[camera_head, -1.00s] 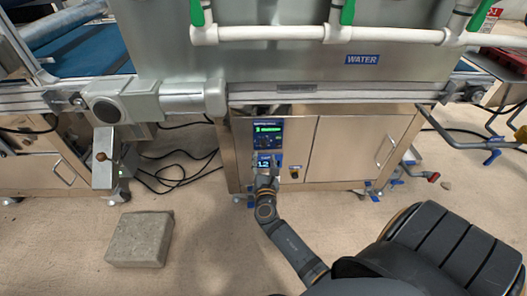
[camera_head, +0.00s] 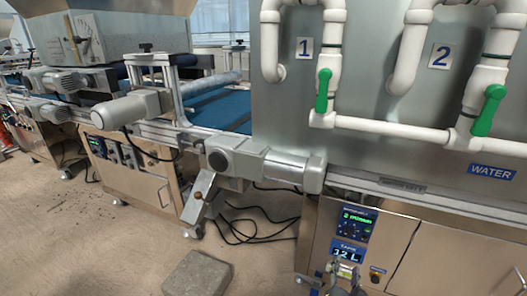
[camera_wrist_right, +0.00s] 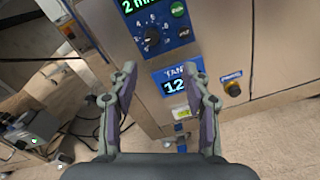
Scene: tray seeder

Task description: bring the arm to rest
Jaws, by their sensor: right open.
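My right gripper (camera_head: 343,272) shows at the bottom of the head view, in front of the steel cabinet's control panel (camera_head: 355,227). In the right wrist view my right gripper (camera_wrist_right: 160,72) is open, with nothing between its fingers. The lower display (camera_wrist_right: 175,84) of the panel lies beyond the fingers, and a dial (camera_wrist_right: 151,39) is above it. Whether a fingertip touches the panel cannot be told. The rest of my right arm is mostly out of the head view. My left gripper is not in view.
A concrete block (camera_head: 198,274) lies on the floor left of the cabinet. Dark cables (camera_head: 250,225) lie behind it. A grey motor housing (camera_head: 235,157) juts out above. White pipes with green valve handles (camera_head: 322,90) are at upper right. Open floor (camera_head: 110,255) is at lower left.

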